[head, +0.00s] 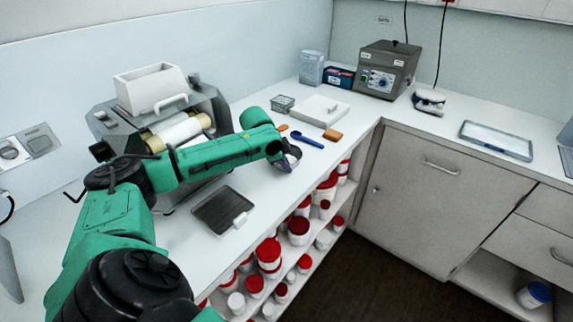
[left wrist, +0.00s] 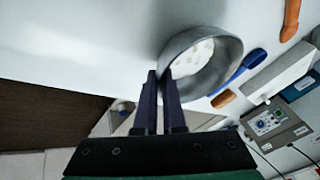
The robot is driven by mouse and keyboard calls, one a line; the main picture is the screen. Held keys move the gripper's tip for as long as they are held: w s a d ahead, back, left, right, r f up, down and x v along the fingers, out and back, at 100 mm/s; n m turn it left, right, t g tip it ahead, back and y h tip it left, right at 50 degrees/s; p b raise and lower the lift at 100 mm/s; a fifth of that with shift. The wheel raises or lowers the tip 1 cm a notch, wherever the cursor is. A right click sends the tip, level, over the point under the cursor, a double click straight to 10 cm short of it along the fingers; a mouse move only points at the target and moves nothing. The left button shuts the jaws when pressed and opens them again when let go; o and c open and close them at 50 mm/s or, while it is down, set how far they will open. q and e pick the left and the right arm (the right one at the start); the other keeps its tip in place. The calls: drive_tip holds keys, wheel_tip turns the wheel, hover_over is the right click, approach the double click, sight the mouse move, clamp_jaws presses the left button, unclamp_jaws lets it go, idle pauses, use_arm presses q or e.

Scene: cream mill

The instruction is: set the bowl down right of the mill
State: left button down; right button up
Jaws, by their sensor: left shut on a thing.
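The mill (head: 165,130), with pale rollers and a white hopper (head: 150,86) on top, stands on the white counter at the left of the head view. My left gripper (head: 288,158) is to the right of the mill, over the counter near its front edge. In the left wrist view, its fingers (left wrist: 163,102) are shut on the rim of a grey metal bowl (left wrist: 230,55) with whitish contents. In the head view the bowl is largely hidden by the gripper. I cannot tell whether it touches the counter. My right gripper is not in view.
A blue spoon (head: 307,139), an orange-brown scraper (head: 333,135) and a white lidded tray (head: 318,110) lie beyond the gripper. A dark tray (head: 222,211) lies in front of the mill. Red-lidded jars (head: 299,228) fill shelves below.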

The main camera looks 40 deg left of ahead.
use_arm(q)
drive_tip(key=c, duration=1)
unclamp_jaws()
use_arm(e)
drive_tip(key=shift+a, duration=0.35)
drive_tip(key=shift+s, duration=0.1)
use_arm(q)
drive_tip(key=shift+s+a+r, duration=0.1)
drive_tip(key=shift+s+r, duration=0.05)
drive_tip(key=shift+r, duration=0.15)
drive_tip(key=b+v, duration=0.1)
drive_tip(key=v, duration=1)
drive_tip(key=shift+r, duration=0.2)
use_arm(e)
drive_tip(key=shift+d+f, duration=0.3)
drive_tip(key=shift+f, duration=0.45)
